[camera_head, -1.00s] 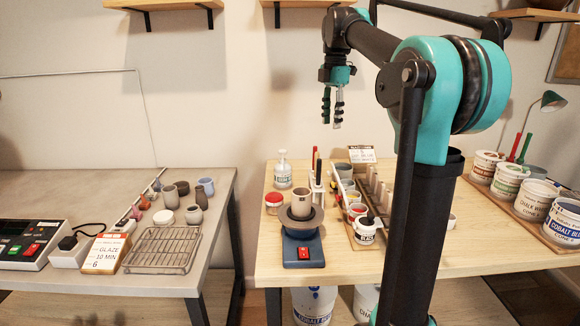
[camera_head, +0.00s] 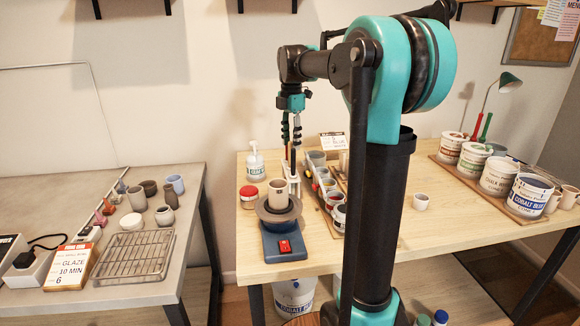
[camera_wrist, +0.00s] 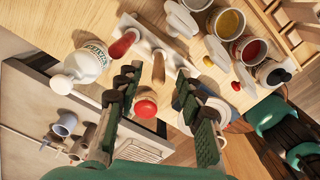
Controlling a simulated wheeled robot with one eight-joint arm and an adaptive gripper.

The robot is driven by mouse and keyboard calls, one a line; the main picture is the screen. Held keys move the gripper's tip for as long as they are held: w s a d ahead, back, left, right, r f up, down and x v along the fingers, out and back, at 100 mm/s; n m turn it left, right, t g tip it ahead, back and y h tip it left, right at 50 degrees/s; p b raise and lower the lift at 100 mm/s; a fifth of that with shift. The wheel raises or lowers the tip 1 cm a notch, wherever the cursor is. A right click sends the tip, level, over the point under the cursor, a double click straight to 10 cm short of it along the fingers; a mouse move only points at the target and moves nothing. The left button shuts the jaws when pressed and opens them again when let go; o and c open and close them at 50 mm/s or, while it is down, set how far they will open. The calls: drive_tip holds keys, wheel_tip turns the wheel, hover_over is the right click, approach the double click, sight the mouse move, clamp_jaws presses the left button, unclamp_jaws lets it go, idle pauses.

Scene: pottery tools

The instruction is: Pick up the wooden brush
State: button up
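A white tool holder (camera_head: 292,183) stands on the wooden table behind the pottery wheel, with slim upright tools in it. It also shows in the wrist view (camera_wrist: 150,32), with a red-handled tool (camera_wrist: 122,45) and brown wooden handles (camera_wrist: 171,49). I cannot tell which handle is the wooden brush; bristles are not clear. My gripper (camera_head: 291,142) points down above the holder, its fingers apart. No grip on anything shows.
The pottery wheel (camera_head: 280,242) carries a cup (camera_head: 278,194) in front of the holder. A pump bottle (camera_head: 256,163) and red-lidded jar (camera_head: 252,197) stand left. Paint pots (camera_head: 327,187) stand close on the right. A wire rack (camera_head: 133,255) lies on the grey table.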

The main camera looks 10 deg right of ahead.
drive_tip(key=shift+a+f, duration=0.1)
drive_tip(key=shift+f, duration=2.65)
clamp_jaws()
